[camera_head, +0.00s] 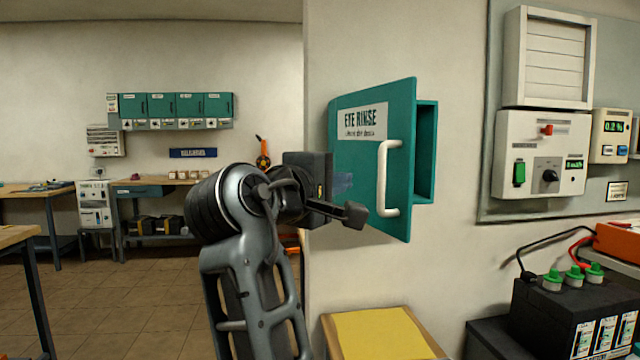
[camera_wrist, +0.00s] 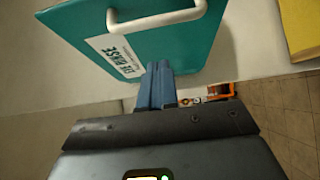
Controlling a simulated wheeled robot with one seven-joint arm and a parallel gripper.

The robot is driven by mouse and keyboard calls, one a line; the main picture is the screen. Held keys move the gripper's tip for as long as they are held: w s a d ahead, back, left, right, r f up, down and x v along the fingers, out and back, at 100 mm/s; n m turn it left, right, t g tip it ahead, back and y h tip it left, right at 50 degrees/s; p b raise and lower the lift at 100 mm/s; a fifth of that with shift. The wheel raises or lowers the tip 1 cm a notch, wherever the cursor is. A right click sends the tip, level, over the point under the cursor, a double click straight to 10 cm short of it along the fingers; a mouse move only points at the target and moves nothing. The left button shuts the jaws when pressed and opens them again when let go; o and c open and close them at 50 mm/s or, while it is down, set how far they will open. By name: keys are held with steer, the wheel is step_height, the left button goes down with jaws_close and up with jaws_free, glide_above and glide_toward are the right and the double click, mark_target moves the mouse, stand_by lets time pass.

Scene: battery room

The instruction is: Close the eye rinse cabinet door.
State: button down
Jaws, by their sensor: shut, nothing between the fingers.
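The teal eye rinse cabinet door (camera_head: 365,160) stands partly open on the wall, its handle side swung out toward me. The teal cabinet body (camera_head: 426,150) shows behind its right edge. The door bears a white EYE RINSE label (camera_head: 365,122) and a white handle (camera_head: 385,180) near its right edge. My gripper (camera_head: 343,185) is shut and empty, its blue fingertips at the door's front on the left, below the label. In the wrist view, the fingers (camera_wrist: 157,85) overlap the door (camera_wrist: 190,45) beside the label. I cannot tell whether they touch it. The handle (camera_wrist: 155,18) is apart from them.
A yellow-topped stand (camera_head: 380,335) is below the cabinet. A black battery (camera_head: 560,315) and wall-mounted control boxes (camera_head: 540,150) are to the right. The wall corner is just left of the door. Open tiled floor (camera_head: 130,310) and workbenches lie further left.

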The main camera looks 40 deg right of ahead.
steer(key=shift+s+d, duration=0.3)
steer(key=shift+d, duration=0.45)
steer(key=shift+s+d, duration=0.35)
steer(key=shift+d, duration=0.35)
steer(key=shift+s+d, duration=0.3)
steer(key=shift+d, duration=0.45)
steer(key=shift+d+p, duration=0.15)
steer(key=shift+p, duration=0.15)
